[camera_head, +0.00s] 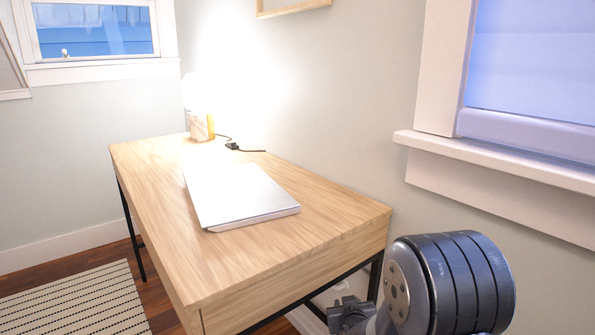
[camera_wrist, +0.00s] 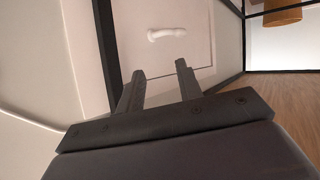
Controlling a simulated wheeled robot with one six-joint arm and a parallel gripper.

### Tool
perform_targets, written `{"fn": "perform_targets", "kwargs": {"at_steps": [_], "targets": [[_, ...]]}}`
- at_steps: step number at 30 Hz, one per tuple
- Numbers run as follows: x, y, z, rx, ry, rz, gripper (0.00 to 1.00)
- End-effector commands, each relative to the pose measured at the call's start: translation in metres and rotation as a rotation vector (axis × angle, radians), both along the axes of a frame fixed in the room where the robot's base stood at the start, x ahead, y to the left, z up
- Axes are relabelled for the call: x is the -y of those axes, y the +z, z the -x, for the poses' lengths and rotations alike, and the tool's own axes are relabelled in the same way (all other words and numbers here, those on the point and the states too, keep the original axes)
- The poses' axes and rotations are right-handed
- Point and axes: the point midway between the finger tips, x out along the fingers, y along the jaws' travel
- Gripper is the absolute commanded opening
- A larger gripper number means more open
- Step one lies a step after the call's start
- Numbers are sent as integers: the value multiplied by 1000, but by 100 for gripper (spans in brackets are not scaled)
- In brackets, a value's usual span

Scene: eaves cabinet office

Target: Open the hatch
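In the wrist view a pale, flat panel with a thin outline, which looks like the hatch (camera_wrist: 190,48), is set in the wall. A white handle (camera_wrist: 167,33) lies across its upper part. My gripper (camera_wrist: 160,70) points toward the panel, below the handle in the picture. Its two dark fingers are apart with nothing between them, and they do not touch the handle. The hatch does not show in the head view. There my arm is at the lower right, beside the desk.
A wooden desk (camera_head: 245,265) with black legs fills the middle of the head view. A closed laptop (camera_head: 238,194) and a lit lamp (camera_head: 201,125) stand on it. Dark bars (camera_wrist: 107,50) flank the panel in the wrist view. A window ledge (camera_head: 500,160) juts out at right.

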Motion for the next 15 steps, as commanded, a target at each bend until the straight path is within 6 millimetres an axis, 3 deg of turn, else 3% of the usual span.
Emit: {"fn": "perform_targets", "kwargs": {"at_steps": [9, 15], "targets": [[2, -3, -21, 38, -203, -294, 34], [3, -5, -28, 58, -276, -400, 34]]}}
